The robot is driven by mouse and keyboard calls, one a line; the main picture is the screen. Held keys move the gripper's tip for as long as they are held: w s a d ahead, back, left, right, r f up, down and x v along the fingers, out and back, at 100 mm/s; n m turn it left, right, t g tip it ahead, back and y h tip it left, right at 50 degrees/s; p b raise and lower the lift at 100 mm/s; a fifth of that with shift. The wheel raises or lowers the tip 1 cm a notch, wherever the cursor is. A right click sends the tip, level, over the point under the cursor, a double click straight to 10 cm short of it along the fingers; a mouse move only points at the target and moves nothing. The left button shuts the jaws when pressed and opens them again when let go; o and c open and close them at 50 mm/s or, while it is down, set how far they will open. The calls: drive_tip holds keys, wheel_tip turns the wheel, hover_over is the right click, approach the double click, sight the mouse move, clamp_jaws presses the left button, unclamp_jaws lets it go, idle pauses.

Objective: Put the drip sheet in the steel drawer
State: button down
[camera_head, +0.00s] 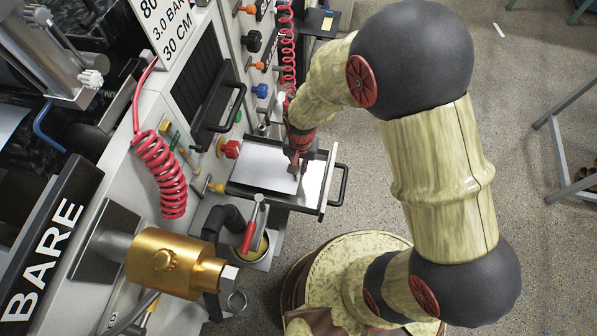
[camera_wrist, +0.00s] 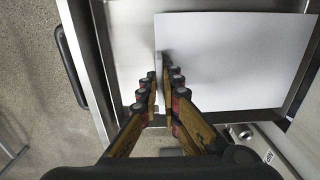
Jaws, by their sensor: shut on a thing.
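The drip sheet (camera_head: 268,166) is a flat white sheet over the open steel drawer (camera_head: 323,192). It also shows in the wrist view (camera_wrist: 240,55), within the drawer's outline, with bare drawer metal (camera_wrist: 127,45) beside it on the left. My gripper (camera_head: 297,170) is over the drawer, near its handle end. In the wrist view its fingers (camera_wrist: 161,98) are close together at the sheet's near left corner, shut on it. The fingers hide that corner. I cannot tell whether the sheet touches the drawer floor.
The drawer's black handle (camera_head: 342,185) sticks out to the right. A red knob (camera_head: 229,149), a brass cylinder (camera_head: 165,262) and a red-handled cup-like fitting (camera_head: 256,240) are close by on the machine's side. Open floor (camera_head: 540,260) lies to the right.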

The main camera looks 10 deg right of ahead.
drive_tip(key=shift+w+a+f, duration=0.1)
drive_tip(key=shift+w+f, duration=0.2)
drive_tip(key=shift+f, duration=0.2)
drive_tip(key=shift+w+f+b, duration=0.15)
drive_tip(key=shift+f+b, duration=0.8)
drive_tip(key=shift+f, duration=0.6)
drive_tip(key=shift+f, duration=0.1)
drive_tip(key=c, duration=2)
unclamp_jaws()
wheel_tip(320, 180, up, 12)
drive_tip(key=p, duration=0.4)
drive_tip(key=shift+r, duration=0.25)
